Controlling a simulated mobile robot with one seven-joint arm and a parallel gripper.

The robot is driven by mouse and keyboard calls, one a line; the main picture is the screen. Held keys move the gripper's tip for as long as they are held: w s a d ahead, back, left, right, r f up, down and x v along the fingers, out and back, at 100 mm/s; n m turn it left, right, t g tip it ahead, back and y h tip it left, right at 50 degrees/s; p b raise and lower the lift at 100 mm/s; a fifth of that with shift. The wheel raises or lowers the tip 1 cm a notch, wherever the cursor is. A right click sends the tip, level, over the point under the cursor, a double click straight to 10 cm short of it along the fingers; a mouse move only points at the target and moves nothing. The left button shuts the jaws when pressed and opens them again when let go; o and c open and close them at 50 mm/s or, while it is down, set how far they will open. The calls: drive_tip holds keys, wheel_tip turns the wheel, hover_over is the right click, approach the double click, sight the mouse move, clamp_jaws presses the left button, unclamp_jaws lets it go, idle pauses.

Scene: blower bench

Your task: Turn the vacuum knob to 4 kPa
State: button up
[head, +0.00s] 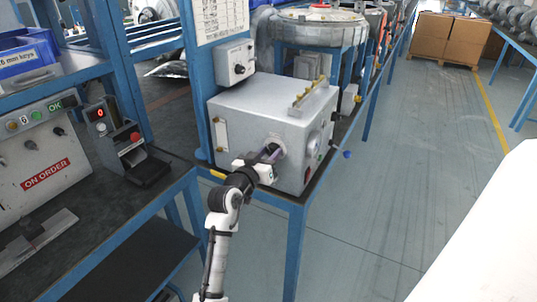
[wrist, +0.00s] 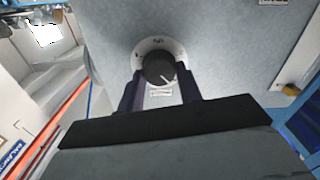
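The vacuum knob (wrist: 159,68) is round and black with a white pointer line, on a pale round dial plate on a grey box face. In the wrist view the pointer slants toward the lower right. The dial's markings are too small to read. My gripper (wrist: 160,76) has its two dark fingers apart, one on each side of the knob's lower part. I cannot tell whether either finger touches it. In the head view my gripper (head: 272,154) is at the front of the grey box (head: 245,125) and hides most of the knob.
The box stands on a blue-framed bench with a smaller control box (head: 235,62) behind it. On the left are a panel labelled ON ORDER (head: 45,172) and a small device with a red display (head: 101,114).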

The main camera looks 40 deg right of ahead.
drive_tip(key=o, duration=0.4)
drive_tip(key=shift+o, duration=0.2)
drive_tip(key=b+v, duration=0.4)
drive_tip(key=v, duration=1)
